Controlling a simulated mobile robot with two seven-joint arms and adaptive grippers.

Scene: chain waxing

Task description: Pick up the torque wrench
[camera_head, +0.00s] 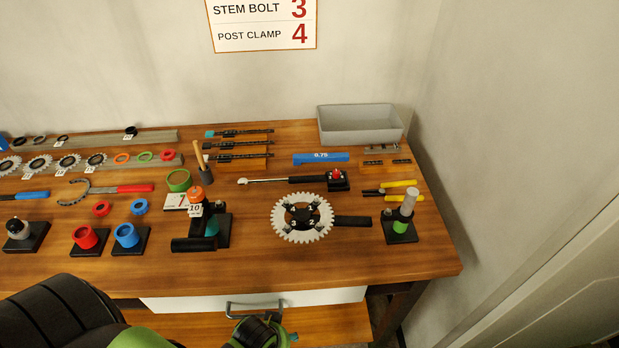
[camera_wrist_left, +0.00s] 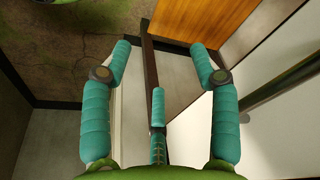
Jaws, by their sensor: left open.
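A long tool with a silver shaft and black handle, which looks like the torque wrench (camera_head: 285,181), lies across the middle of the wooden bench. Its handle end meets a small black block with a red top (camera_head: 337,178). My left gripper (camera_wrist_left: 160,50) is open and empty in the left wrist view, with its teal fingers spread apart. In the head view my left arm comes in at the bottom left, its wrist in front of the bench's drawer handle, lower than the benchtop and well short of the wrench. My right gripper is not in view.
A white chainring (camera_head: 279,224) on a black stand is in front of the wrench. A black clamp fixture (camera_head: 212,231) stands to its left, and a post stand (camera_head: 401,229) to the right. A grey bin (camera_head: 360,138) is at the back. The bench front (camera_head: 300,270) is clear.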

